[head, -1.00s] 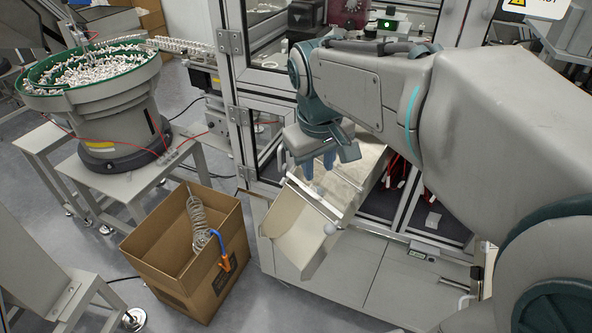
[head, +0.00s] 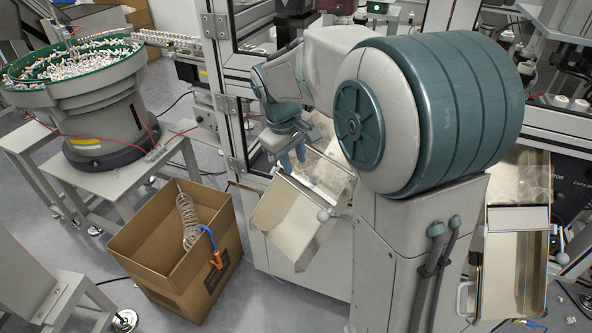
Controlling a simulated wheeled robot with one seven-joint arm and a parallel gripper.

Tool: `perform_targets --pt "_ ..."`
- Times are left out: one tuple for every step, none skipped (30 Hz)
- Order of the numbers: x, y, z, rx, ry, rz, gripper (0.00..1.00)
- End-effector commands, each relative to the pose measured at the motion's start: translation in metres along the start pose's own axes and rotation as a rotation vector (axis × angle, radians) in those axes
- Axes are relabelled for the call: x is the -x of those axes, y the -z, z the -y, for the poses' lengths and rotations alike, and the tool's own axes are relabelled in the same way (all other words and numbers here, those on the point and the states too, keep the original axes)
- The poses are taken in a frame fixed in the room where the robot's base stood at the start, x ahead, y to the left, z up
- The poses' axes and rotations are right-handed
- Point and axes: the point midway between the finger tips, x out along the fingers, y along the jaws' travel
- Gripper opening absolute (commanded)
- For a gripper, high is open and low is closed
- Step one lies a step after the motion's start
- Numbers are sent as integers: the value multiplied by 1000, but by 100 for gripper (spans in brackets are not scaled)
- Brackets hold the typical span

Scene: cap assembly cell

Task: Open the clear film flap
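My gripper (head: 292,160) points down, with two blue fingers that look apart and nothing seen between them. It is over the upper end of the left cream discharge chute (head: 290,220), near the machine opening. A pale, see-through sheet (head: 331,176), seemingly the clear film flap, shows behind the chute's top bar, to the right of my fingers. Whether my fingers touch it I cannot tell. A second chute (head: 512,272) stands at the right, with a similar hazy clear sheet (head: 520,180) above it.
An open cardboard box (head: 150,285) with a coiled hose and an orange-tipped blue handle stands on the floor left of the chute. A bowl feeder (head: 85,100) full of white parts sits on a stand. My arm hides the middle of the machine.

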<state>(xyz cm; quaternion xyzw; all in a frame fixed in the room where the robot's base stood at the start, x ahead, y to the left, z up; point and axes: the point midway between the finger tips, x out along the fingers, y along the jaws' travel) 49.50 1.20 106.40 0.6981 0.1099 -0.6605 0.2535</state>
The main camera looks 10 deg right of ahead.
Motion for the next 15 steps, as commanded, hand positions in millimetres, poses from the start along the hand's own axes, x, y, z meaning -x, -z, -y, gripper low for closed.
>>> perform_targets --pt "-10 -1 0 0 2 4 29" --pt "-15 -1 0 0 2 3 29" --pt "-21 -1 0 0 2 3 29" --pt "-26 -1 0 0 2 3 29" --pt "-30 0 0 0 2 2 29" --pt "-33 0 0 0 1 2 29" --pt "-36 0 0 -1 1 1 29" --pt "-38 0 0 -1 1 0 29" --pt "-41 0 0 -1 1 0 29" --pt "-42 0 0 -1 1 0 29" --pt "-44 0 0 -1 1 1 29" --pt "-44 0 0 -1 1 0 29" --pt "-45 0 0 -1 1 0 29" --pt "-45 0 0 -1 1 0 29" --pt "-45 0 0 -1 0 0 29"
